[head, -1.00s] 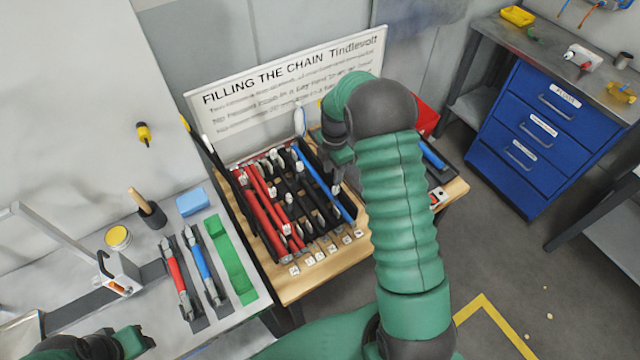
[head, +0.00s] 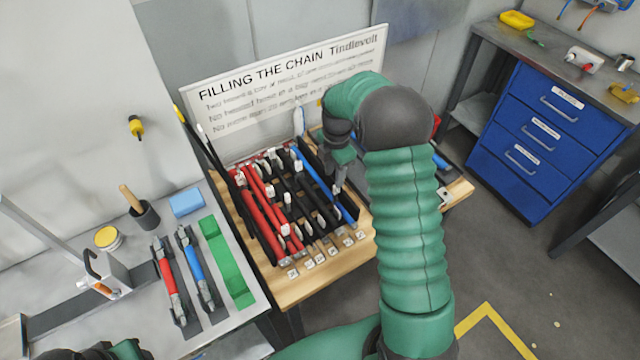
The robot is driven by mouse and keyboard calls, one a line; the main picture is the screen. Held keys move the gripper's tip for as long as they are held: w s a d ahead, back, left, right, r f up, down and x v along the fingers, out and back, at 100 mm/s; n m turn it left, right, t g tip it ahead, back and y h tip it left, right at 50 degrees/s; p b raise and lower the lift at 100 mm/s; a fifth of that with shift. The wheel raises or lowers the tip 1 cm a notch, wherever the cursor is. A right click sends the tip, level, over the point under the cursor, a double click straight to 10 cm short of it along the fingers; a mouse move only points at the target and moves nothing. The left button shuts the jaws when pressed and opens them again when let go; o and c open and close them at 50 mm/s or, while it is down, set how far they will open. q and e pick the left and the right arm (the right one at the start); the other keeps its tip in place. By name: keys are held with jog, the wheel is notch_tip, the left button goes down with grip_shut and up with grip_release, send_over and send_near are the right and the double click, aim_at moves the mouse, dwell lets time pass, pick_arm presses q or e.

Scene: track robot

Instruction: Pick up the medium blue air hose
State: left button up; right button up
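A long blue air hose (head: 316,180) lies at the right end of the rack on the wooden table, beside black and red hoses. My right gripper (head: 339,184) points down just right of this hose, near its middle. I cannot tell if it touches the hose or how far the fingers are apart. A shorter blue hose (head: 193,260) lies on the grey bench at left, and part of another blue piece (head: 439,161) shows right of my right arm. My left gripper (head: 120,350) is cut off at the bottom left edge, its fingers unclear.
Red hoses (head: 262,215) fill the rack's left side. White tags line its front. A red hose (head: 166,272), a green block (head: 228,265) and a cup with a wooden handle (head: 144,213) are on the bench. A sign (head: 290,75) stands behind the rack.

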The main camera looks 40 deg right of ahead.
aim_at(336, 193)
jog(key=f, duration=0.2)
jog(key=d+f, duration=0.1)
jog(key=f, duration=0.2)
jog(key=f+p, duration=0.1)
jog(key=f, duration=0.2)
jog(key=shift+d, duration=0.15)
grip_shut()
dwell(1.1)
